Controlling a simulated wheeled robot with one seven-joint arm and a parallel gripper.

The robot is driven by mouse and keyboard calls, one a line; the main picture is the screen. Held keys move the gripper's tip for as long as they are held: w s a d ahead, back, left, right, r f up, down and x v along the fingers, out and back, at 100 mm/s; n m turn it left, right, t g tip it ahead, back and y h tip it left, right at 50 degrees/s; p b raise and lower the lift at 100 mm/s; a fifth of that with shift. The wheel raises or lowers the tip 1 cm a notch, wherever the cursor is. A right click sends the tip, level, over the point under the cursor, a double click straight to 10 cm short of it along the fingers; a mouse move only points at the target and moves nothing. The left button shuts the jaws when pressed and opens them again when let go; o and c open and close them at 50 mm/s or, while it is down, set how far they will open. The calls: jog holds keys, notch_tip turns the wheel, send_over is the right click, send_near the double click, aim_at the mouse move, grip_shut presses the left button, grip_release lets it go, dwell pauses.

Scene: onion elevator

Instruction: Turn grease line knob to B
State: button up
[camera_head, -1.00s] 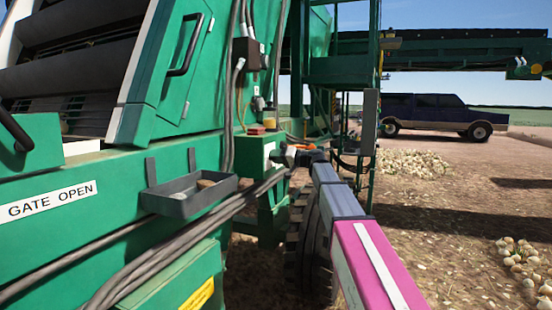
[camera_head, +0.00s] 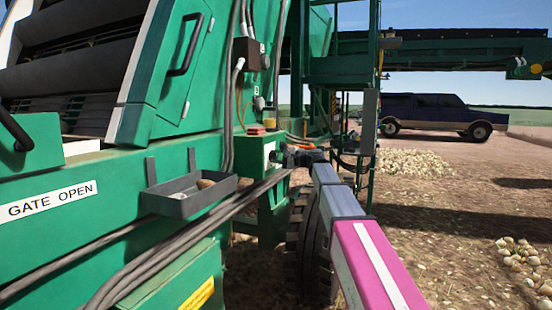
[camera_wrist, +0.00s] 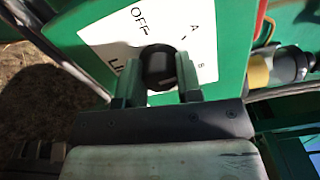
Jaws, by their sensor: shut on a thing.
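The grease line knob (camera_wrist: 158,66) is round and black, on a white label plate (camera_wrist: 112,38) in the wrist view. The plate reads OFF, A and B, with B at the right; part of a lower word is covered. My gripper (camera_wrist: 158,86) has one finger on each side of the knob and is shut on it. I cannot tell for sure which mark the knob points to. In the head view my gripper (camera_head: 288,157) is at the right face of a small green box (camera_head: 256,152); the knob is hidden there.
A grey tray (camera_head: 189,195) and thick hoses (camera_head: 190,225) run along the machine, left of my arm. A yellow and grey fitting (camera_wrist: 272,68) is right of the plate. A green ladder frame (camera_head: 369,150) stands close right of my wrist.

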jog(key=m, duration=0.6)
jog(key=shift+f+m, duration=0.1)
jog(key=shift+m, duration=0.2)
dwell(0.5)
jog(key=o, duration=0.9)
jog(key=shift+o, duration=0.2)
jog(key=shift+d, duration=0.15)
jog(key=v, duration=1)
jog(key=shift+d, duration=0.25)
jog(key=shift+s, duration=0.15)
